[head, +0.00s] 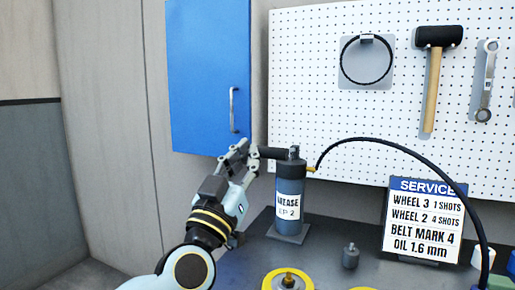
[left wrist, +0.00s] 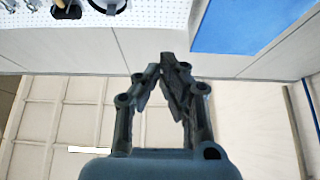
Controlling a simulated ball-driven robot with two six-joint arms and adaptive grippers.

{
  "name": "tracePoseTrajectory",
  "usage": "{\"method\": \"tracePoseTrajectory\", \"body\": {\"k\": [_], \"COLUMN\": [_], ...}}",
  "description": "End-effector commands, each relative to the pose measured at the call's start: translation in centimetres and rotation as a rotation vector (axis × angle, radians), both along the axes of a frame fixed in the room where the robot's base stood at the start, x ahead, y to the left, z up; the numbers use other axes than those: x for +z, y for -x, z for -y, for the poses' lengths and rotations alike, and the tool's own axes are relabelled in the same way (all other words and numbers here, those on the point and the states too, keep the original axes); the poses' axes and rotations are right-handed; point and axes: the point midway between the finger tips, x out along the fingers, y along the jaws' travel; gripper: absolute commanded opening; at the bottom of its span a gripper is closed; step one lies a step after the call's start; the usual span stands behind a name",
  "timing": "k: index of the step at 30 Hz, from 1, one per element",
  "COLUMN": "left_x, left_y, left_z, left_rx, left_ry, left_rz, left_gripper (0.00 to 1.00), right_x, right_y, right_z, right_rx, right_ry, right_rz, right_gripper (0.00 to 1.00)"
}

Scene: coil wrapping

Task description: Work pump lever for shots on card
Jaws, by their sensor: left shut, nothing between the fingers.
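The grease pump (head: 289,185) is a blue-grey cylinder labelled "GREASE EP 2", upright on the bench. Its dark lever (head: 272,153) sticks out level to the left from the pump head. My left gripper (head: 246,150) is at the lever's outer end; I cannot tell whether it touches it. Its fingertips are together and empty in the left wrist view (left wrist: 166,65), where no pump or lever shows. The service card (head: 424,220) reads wheel 3, 1 shots; wheel 2, 4 shots; belt mark 4; oil 1.6 mm. My right gripper is not in view.
A black hose (head: 400,150) arches from the pump head to the right, passing in front of the card. A yellow wheel (head: 272,281) and a small grey fitting (head: 350,257) are on the dark bench (head: 322,235). A blue cabinet (head: 205,75) hangs above my left gripper.

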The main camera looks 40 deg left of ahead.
Motion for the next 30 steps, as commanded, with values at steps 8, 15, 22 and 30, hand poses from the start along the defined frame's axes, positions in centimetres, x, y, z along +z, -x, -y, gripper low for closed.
{"method": "tracePoseTrajectory", "body": {"k": [8, 15, 22, 30], "left_x": [3.1, 4.3, 1.1, 0.9], "left_y": [-4.3, -8.1, -8.5, -8.6], "left_z": [-1.0, -1.9, -2.0, -2.0], "left_rx": [0.0, 0.0, -0.001, -0.001], "left_ry": [-0.001, 0.0, 0.0, 0.0], "left_rz": [0.004, -0.001, -0.002, 0.0], "left_gripper": [0.0, 0.0, 0.0, 0.0], "right_x": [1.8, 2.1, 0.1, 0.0], "right_y": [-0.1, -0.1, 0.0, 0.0], "right_z": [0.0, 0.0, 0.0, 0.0], "right_rx": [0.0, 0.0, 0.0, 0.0], "right_ry": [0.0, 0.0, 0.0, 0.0], "right_rz": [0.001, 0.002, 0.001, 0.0], "right_gripper": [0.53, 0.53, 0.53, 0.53]}}
